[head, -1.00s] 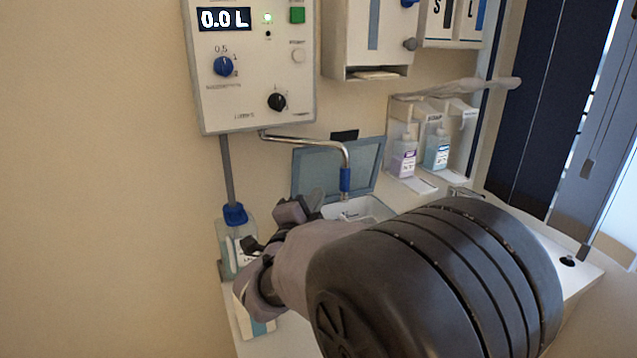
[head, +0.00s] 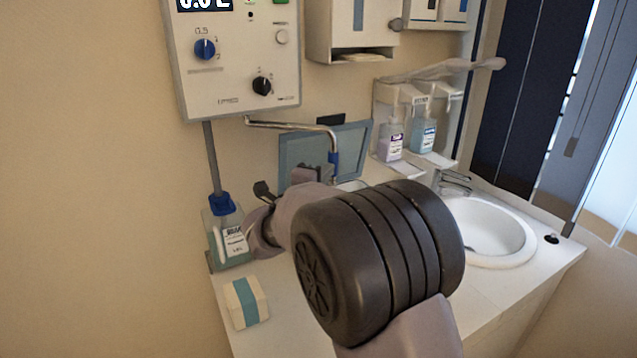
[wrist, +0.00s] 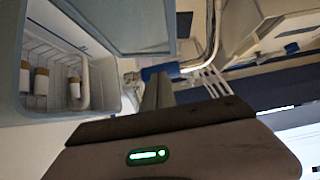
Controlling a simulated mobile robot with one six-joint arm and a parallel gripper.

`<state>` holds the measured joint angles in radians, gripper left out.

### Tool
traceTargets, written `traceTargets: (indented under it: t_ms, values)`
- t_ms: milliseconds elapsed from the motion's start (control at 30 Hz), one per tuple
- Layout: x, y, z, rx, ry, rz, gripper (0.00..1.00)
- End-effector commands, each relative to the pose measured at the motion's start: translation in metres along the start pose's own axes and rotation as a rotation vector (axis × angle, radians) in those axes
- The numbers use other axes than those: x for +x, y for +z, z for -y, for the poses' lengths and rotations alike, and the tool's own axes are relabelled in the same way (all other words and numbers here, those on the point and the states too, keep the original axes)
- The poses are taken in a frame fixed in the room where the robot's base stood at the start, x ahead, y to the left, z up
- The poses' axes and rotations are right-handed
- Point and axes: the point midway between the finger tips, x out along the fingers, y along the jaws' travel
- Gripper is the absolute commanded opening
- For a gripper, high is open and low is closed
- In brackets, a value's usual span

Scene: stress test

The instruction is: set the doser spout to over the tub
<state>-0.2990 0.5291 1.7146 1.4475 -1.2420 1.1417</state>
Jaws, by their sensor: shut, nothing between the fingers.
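The doser (head: 235,60) is a pale wall box with a display and knobs. Its bent metal spout (head: 290,125) reaches right from under the box and turns down to a blue tip (head: 334,158), in front of the tub's raised blue-grey lid (head: 297,150). The tub (head: 352,185) is mostly hidden by my arm. In the wrist view the open tub (wrist: 118,75) is at left, with a rack and bottles inside. My gripper (wrist: 156,92) is shut and empty, close by the spout's blue tip (wrist: 160,72); I cannot tell whether they touch.
A bottle with a blue cap (head: 228,240) and a small white-and-teal box (head: 246,302) are left of my arm. A sink (head: 490,232) with a tap (head: 452,182) is at right. Soap bottles (head: 391,140) hang in a wall holder behind.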

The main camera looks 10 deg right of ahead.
Motion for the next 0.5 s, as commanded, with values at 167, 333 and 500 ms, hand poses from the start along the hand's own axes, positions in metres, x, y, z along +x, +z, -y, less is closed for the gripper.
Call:
traceTargets:
  t_ms: [167, 333, 500]
  values:
    - [0.004, 0.000, 0.001, 0.000, -0.001, 0.000, 0.00]
    - [0.004, 0.000, 0.001, 0.000, -0.001, 0.000, 0.00]
    - [0.022, 0.000, -0.004, 0.002, -0.001, -0.004, 0.00]
